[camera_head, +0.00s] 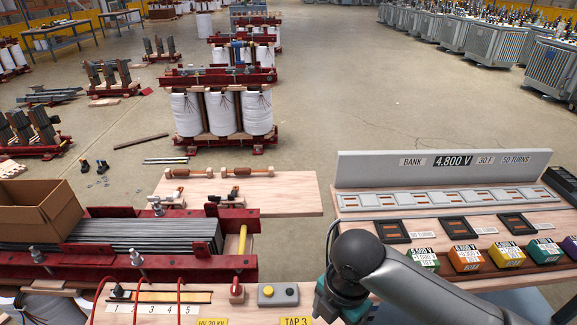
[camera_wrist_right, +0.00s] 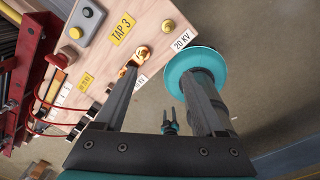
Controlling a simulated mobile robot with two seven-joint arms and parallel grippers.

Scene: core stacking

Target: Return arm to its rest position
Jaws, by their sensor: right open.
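My right arm (camera_head: 425,285) comes into the head view from the lower right. Its dark elbow-like joint and teal wrist part are beside the right end of the wooden terminal board (camera_head: 205,315). The fingers are hidden or out of frame there. In the right wrist view my right gripper (camera_wrist_right: 161,72) is open, its two dark fingers spread wide. Nothing is visibly held between them. The left fingertip overlaps the board's edge near a brass terminal (camera_wrist_right: 141,53) in the picture; I cannot tell if it touches.
A grey button box (camera_head: 278,295) sits on the board beside a TAP 3 label (camera_head: 297,321). A red-framed core stack (camera_head: 140,235) and cardboard box (camera_head: 38,210) are at left. A parts bench (camera_head: 440,212) with coloured blocks is at right. Open floor (camera_head: 370,110) lies beyond.

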